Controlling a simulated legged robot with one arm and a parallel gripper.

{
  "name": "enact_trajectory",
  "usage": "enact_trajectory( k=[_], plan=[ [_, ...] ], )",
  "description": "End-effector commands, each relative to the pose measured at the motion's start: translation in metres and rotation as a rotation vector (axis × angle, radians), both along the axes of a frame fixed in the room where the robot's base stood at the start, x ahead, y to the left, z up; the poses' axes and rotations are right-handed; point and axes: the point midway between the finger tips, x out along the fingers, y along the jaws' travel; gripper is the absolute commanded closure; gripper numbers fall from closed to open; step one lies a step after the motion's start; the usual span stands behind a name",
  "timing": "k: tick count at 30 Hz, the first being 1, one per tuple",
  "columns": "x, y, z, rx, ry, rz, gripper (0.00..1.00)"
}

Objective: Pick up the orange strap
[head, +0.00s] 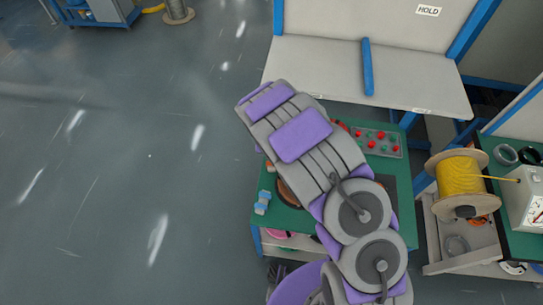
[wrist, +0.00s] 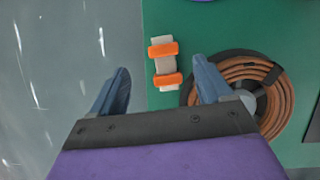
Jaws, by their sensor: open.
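The orange strap (wrist: 163,80) shows in the wrist view as one of two orange bands across a pale, short piece, which lies on the green tabletop close to its left edge. In the head view a small pale piece with orange and blue (head: 262,203) is at the table's left edge; its details are too small to tell. My gripper (wrist: 160,65) is open, with its two blue fingers apart. In the picture the strap lies between the fingers, nearer the right one, and nothing is held. How high the fingers are above it I cannot tell. My arm hides much of the table in the head view.
A brown cable coil (wrist: 258,90) with dark ties lies right of the strap, partly behind the right finger. A button panel (head: 377,141) is at the table's back right. A yellow cable spool (head: 458,174) stands further right. Open floor (head: 110,190) is to the left.

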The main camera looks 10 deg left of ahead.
Motion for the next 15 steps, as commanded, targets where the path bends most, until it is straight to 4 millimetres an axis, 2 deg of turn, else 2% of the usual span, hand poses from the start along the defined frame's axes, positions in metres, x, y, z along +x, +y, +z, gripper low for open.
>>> enact_trajectory(
  k=[1, 3, 11, 15],
  plan=[
    [0.003, 0.001, -0.012, 0.002, 0.001, 0.000, 0.21],
    [0.007, 0.001, -0.022, 0.001, 0.003, 0.001, 0.21],
    [0.013, 0.001, -0.036, -0.001, 0.001, -0.001, 0.21],
    [0.017, 0.001, -0.053, -0.001, 0.000, -0.001, 0.21]
  ],
)
